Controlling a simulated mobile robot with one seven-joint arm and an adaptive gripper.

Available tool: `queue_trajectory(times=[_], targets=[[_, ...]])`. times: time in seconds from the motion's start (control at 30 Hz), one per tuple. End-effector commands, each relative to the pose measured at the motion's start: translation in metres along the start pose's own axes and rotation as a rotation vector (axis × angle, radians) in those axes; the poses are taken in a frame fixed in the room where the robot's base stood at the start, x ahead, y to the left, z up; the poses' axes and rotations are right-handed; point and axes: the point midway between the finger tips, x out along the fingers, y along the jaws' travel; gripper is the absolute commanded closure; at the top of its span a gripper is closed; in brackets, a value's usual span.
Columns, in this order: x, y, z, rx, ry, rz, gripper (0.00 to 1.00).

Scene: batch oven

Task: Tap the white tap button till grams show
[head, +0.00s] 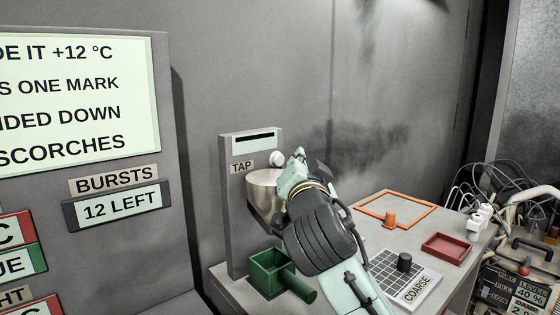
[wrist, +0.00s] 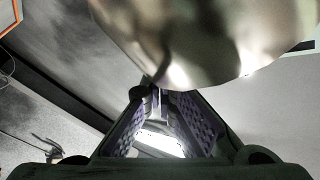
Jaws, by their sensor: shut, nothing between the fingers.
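The tap (head: 229,200) is a grey upright panel with a TAP label. Its white round button (head: 276,158) sits at the upper right of the panel. Above it is a dark display slot (head: 253,137) with no readable figures. A rounded metal vessel (head: 262,190) is mounted below the button; its shiny body fills the top of the wrist view (wrist: 210,35). My gripper (head: 298,156) is just right of the button in the head view; I cannot tell whether they touch. In the wrist view my gripper (wrist: 158,92) is shut and empty. The button is not visible there.
A green scoop (head: 268,270) stands below the tap. The bench holds an orange frame (head: 396,193), a red tray (head: 447,247) and a COARSE grid plate (head: 415,278) with a black knob. A sign at left reads BURSTS, 12 LEFT (head: 118,206).

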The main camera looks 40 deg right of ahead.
Motion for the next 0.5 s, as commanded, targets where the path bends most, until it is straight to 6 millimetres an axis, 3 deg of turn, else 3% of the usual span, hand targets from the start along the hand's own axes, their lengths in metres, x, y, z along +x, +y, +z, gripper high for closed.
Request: queue_trajectory(times=[0.5], targets=[[0.0086, -0.0042, 0.0049, -0.001, 0.000, 0.001, 1.00]])
